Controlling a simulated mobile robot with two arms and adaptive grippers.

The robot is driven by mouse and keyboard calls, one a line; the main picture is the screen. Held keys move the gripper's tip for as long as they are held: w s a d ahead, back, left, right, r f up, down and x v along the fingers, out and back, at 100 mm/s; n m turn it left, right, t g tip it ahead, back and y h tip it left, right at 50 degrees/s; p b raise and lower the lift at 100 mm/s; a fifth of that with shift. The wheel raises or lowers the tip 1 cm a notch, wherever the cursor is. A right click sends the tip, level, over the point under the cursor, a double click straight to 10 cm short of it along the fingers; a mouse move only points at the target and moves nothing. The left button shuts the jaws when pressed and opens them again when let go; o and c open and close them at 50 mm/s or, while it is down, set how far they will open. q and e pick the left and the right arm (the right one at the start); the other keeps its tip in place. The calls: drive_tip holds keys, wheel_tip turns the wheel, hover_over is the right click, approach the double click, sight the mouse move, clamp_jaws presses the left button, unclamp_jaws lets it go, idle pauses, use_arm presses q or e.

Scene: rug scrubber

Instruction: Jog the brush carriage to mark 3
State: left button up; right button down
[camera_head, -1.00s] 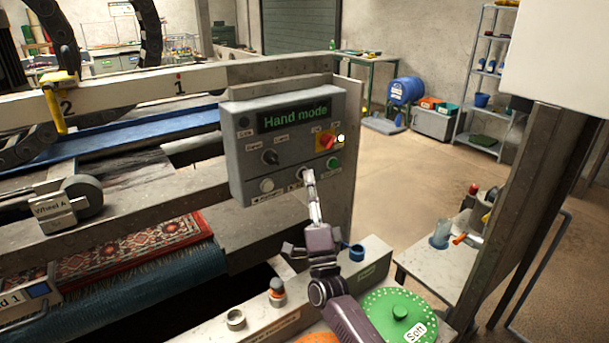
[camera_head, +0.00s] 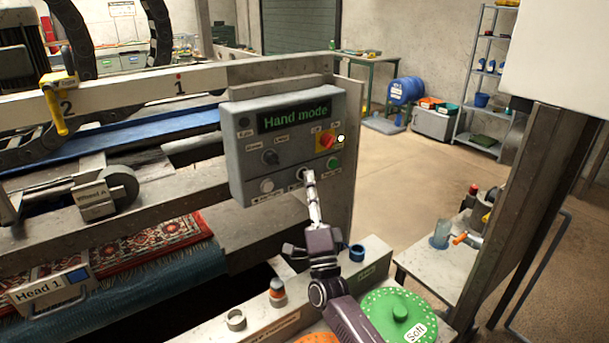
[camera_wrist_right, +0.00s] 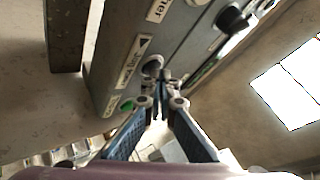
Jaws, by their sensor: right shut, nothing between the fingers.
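The control panel (camera_head: 245,150) shows "Hand mode" on its green-lettered display (camera_head: 292,114). My right gripper (camera_head: 309,178) is shut and empty, its fingertips at the lower middle button (camera_head: 303,173); they seem to touch it. The right wrist view shows the closed fingertips (camera_wrist_right: 163,85) by a dark button (camera_wrist_right: 152,64) beside an arrow label. Carriage parts labelled Wheel A (camera_head: 95,203) and Head 1 (camera_head: 50,290) are at the left, over the patterned rug (camera_head: 150,243). The rail (camera_head: 140,93) carries marks 1 and 2; mark 3 is out of view. My left gripper is not in view.
A yellow clamp-like piece (camera_head: 57,103) sits on the rail at mark 2. A post (camera_head: 525,190) stands at the right.

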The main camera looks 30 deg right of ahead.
drive_tip(key=shift+s+y, duration=0.3)
drive_tip(key=shift+s, duration=0.45)
drive_tip(key=shift+p, duration=0.35)
drive_tip(key=s, duration=0.1)
drive_tip(key=s+p, duration=0.1)
drive_tip(key=s, duration=0.1)
drive_tip(key=s+p, duration=0.1)
drive_tip(key=s, duration=0.1)
drive_tip(key=shift+d, duration=0.25)
drive_tip(key=shift+f, duration=0.1)
idle(0.5)
